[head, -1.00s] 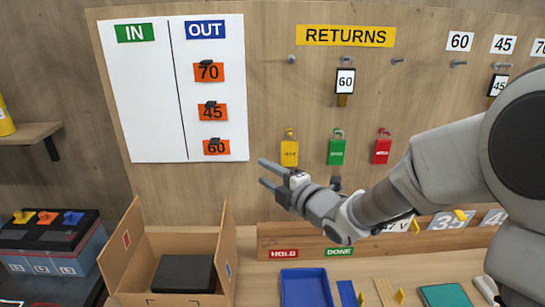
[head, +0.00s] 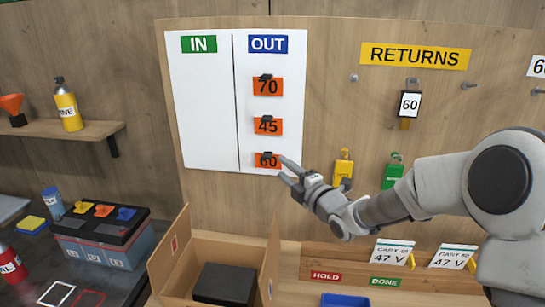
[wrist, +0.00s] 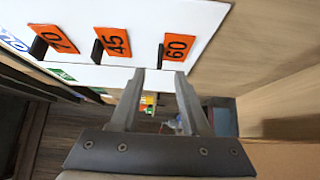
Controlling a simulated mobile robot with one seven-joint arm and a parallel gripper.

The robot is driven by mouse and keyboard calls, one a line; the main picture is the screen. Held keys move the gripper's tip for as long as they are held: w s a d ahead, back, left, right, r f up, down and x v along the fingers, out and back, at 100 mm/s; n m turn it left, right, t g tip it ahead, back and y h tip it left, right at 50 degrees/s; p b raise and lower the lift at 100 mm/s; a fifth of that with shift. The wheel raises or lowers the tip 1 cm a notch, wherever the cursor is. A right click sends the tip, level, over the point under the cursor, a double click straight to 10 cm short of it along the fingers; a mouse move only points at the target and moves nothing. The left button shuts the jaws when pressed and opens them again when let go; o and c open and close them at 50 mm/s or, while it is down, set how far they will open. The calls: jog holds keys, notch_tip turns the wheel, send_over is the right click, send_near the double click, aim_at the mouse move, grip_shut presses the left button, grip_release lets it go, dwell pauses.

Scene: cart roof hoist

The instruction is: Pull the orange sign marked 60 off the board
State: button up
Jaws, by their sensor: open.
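The orange sign marked 60 (head: 268,161) is on the white board (head: 207,130), lowest in the OUT column, with a dark tab on its face. It also shows in the wrist view (wrist: 179,46), with its dark tab beside it. My gripper (head: 287,170) is open and empty, just to the lower right of the 60 sign in the head view. In the wrist view my fingers (wrist: 163,75) point toward the board edge close to the 60 sign, and nothing is between them. Whether a finger touches the sign cannot be told.
Orange signs marked 45 (head: 268,126) and 70 (head: 267,86) sit above it. A yellow padlock (head: 343,174) and a green one (head: 392,176) hang right of the board. An open cardboard box (head: 182,252) stands below, with a shelf (head: 90,131) at left.

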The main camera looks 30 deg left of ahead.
aim_at(267, 163)
jog(key=p+x, duration=0.1)
jog(key=x, duration=0.6)
jog(key=shift+a, duration=0.15)
grip_shut()
jog(key=shift+w, duration=0.1)
dwell(1.6)
